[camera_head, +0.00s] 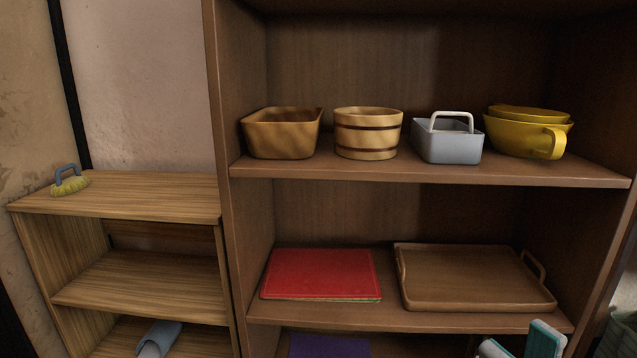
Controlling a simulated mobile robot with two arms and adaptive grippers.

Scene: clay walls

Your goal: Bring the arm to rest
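My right gripper (518,346) shows at the bottom edge, right of centre, in the head view. Its two fingertips with teal pads stand apart with an empty gap between them. It is in front of the lower part of the large brown shelf unit (430,174), just below the wooden tray in the picture. The rest of my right arm is out of frame. My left gripper is not in view.
The upper shelf holds a wooden bowl (282,134), banded tub (367,134), grey caddy (447,142) and yellow bowls (527,131). Below are red mats (321,273) and a tray (470,277). A low shelf (150,197) bears a brush (69,182). A green basket (617,337) stands right.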

